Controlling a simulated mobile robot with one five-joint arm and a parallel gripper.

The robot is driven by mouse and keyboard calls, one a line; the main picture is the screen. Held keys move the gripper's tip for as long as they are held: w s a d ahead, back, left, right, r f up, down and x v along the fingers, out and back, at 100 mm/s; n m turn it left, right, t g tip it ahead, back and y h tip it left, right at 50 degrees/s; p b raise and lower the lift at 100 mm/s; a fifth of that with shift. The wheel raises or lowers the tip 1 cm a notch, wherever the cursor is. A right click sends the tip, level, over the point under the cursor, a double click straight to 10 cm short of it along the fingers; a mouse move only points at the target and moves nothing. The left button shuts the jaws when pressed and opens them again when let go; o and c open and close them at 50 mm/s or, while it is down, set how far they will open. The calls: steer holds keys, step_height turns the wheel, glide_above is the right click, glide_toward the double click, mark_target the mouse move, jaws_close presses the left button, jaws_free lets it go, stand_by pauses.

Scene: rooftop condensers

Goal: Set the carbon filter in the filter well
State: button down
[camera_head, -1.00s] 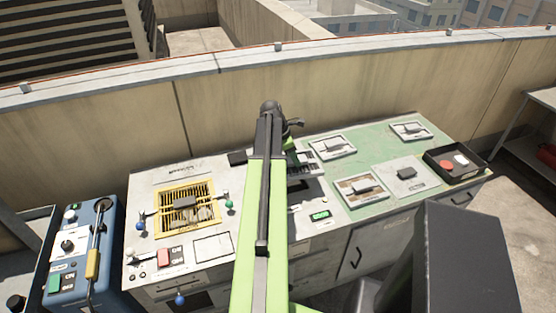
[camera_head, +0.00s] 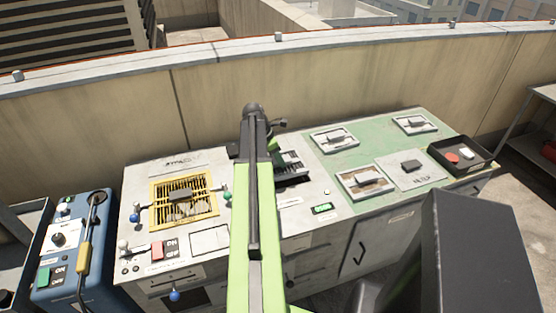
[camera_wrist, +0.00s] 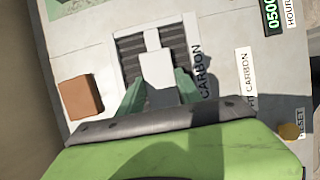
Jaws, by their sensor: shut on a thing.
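My gripper (camera_wrist: 158,92) is shut on the pale handle of the carbon filter (camera_wrist: 130,50), a light-framed panel with dark slats and the word CARBON along its right side. In the head view, the slatted filter (camera_head: 291,163) shows just right of my arm, with my gripper (camera_head: 275,148) at its left edge. A dark patch lies under its near side, where the filter well seems to be. The well is mostly hidden by the filter and my arm. I cannot tell whether the filter is seated or held above it.
A yellow-framed grille (camera_head: 183,201) is left on the bench. Several framed panels lie on the green area (camera_head: 345,205) at right, beside a black tray (camera_head: 463,155) with red and white pieces. A brown block (camera_wrist: 80,98) sits left of the filter. A wall runs behind.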

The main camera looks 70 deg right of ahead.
step_height(320, 180, down, 8)
steer(key=b, duration=0.6)
steer(key=shift+r+b, duration=0.15)
steer(key=shift+b, duration=0.15)
steer(key=shift+f+b, duration=0.45)
stand_by(0.9)
steer(key=c, duration=0.7)
jaws_free()
steer(key=p+v, duration=1.6)
steer(key=v, duration=0.1)
steer(key=shift+a+r, duration=0.15)
steer(key=shift+r, duration=0.05)
